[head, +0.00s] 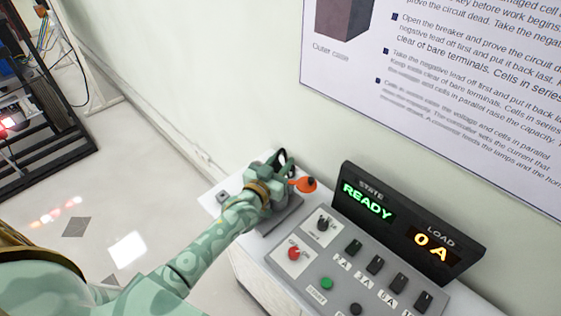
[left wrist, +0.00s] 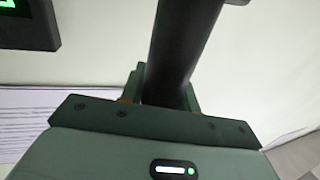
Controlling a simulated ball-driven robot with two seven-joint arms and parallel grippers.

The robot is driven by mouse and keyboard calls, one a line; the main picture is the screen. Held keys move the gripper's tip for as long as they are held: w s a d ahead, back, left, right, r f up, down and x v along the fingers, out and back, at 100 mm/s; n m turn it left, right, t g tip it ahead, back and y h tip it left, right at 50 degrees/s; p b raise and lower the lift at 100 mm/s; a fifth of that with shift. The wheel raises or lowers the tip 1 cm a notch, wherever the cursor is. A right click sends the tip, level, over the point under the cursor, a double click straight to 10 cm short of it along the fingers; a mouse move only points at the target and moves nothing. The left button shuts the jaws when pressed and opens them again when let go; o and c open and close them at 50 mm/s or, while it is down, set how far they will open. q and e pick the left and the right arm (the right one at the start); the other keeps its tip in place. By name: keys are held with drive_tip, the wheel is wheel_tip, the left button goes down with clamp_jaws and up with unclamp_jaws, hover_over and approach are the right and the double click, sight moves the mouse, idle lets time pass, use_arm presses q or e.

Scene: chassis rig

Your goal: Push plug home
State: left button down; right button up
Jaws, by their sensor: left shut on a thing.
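My left gripper (head: 274,178) is at the far left part of the bench, above a grey block (head: 283,214). In the left wrist view, my left gripper (left wrist: 160,92) is shut on a thick black cylinder (left wrist: 183,45), which looks like the plug or its handle. A black loop (head: 289,158), perhaps cable, shows just behind the gripper in the head view. An orange rounded part (head: 306,184) sticks out right beside the fingers. The gripper hides the plug's end and any socket, so I cannot tell how deep it sits. My right gripper is not in view.
A grey control panel (head: 312,262) with a red knob (head: 294,253), a green button (head: 327,283) and several black switches stands right of the gripper. Its display (head: 404,225) reads READY and 0 A. The wall is close behind. A dark rack (head: 50,150) stands far left.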

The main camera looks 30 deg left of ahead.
use_arm(q)
drive_tip(key=shift+f+b, duration=0.95)
drive_tip(key=shift+f, duration=0.35)
drive_tip(key=c, duration=0.9)
unclamp_jaws()
drive_tip(key=shift+c, duration=0.2)
drive_tip(key=shift+s, duration=0.15)
drive_tip(key=s+a+p, duration=0.1)
drive_tip(key=s, duration=1.5)
drive_tip(key=shift+p, duration=0.3)
